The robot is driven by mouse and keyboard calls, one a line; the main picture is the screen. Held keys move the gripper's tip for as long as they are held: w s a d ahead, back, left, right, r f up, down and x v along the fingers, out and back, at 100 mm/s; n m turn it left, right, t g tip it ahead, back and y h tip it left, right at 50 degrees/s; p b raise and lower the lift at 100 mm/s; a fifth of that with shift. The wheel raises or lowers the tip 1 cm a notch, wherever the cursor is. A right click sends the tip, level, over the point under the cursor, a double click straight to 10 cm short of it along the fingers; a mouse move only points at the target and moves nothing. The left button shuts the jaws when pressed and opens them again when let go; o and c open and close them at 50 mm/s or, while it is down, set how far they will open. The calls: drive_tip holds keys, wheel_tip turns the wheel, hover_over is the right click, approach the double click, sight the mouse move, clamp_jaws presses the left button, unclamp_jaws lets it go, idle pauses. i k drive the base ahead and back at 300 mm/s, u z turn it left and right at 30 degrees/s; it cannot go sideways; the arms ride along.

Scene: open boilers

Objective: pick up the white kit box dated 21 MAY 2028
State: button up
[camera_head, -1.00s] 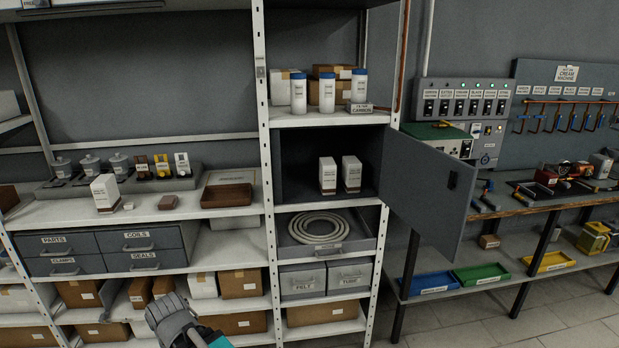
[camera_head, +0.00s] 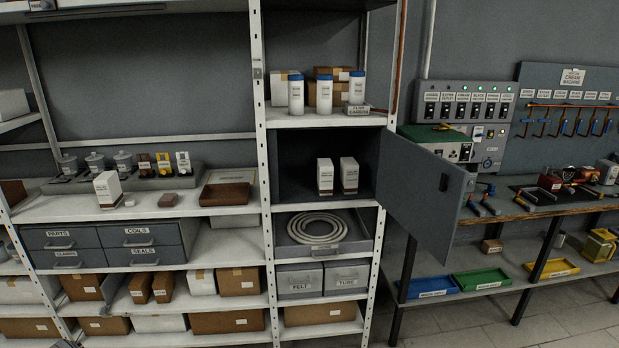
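Three white boxes with brown bases and small print are in view. One white box (camera_head: 108,189) stands alone on the left shelf, in front of the row of small canisters. Two more, a left white box (camera_head: 325,177) and a right white box (camera_head: 349,176), stand side by side inside the open cabinet. The print is too small to read, so I cannot tell which box is dated 21 MAY 2028. My gripper is not clearly in view; only a small dark shape shows at the bottom left edge.
The grey cabinet door (camera_head: 422,203) stands open, swung out to the right. A brown tray (camera_head: 225,195) and small blocks share the left shelf. A coiled hose (camera_head: 317,227) lies in a tray below the cabinet. White bottles with blue caps (camera_head: 295,94) stand above. A tool bench is at the right.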

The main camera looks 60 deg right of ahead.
sight(325, 166)
drive_tip(key=u, duration=0.15)
drive_tip(key=i, duration=2.4)
drive_tip(key=z, duration=2.3)
